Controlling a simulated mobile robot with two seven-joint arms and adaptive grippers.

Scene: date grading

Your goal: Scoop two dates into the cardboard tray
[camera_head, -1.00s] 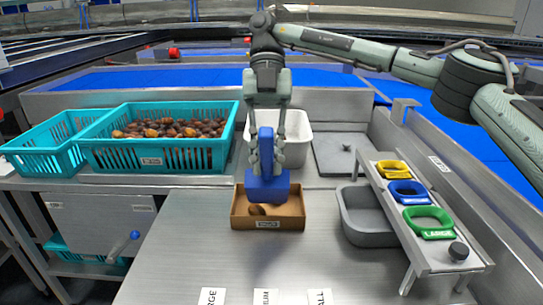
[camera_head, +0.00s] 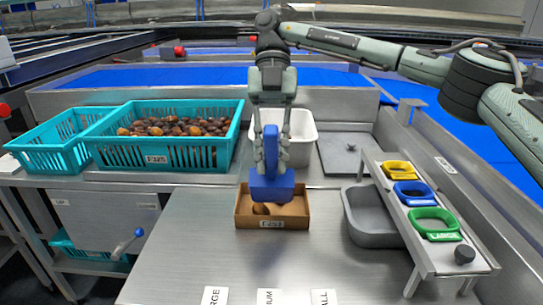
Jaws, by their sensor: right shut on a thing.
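My right gripper (camera_head: 271,165) is shut on the handle of a blue scoop (camera_head: 271,187). The scoop is over the back part of the brown cardboard tray (camera_head: 271,222). At least one brown date (camera_head: 260,209) shows in the tray, just below the scoop; the scoop hides part of the tray's inside. A turquoise crate (camera_head: 166,158) full of dates (camera_head: 172,126) stands at the left. My left gripper is not in view.
A second turquoise crate (camera_head: 48,146) stands further left. A white bin (camera_head: 302,137) is behind my gripper. A grey tub (camera_head: 369,232) and a rack with yellow, blue and green rings (camera_head: 433,223) stand at the right.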

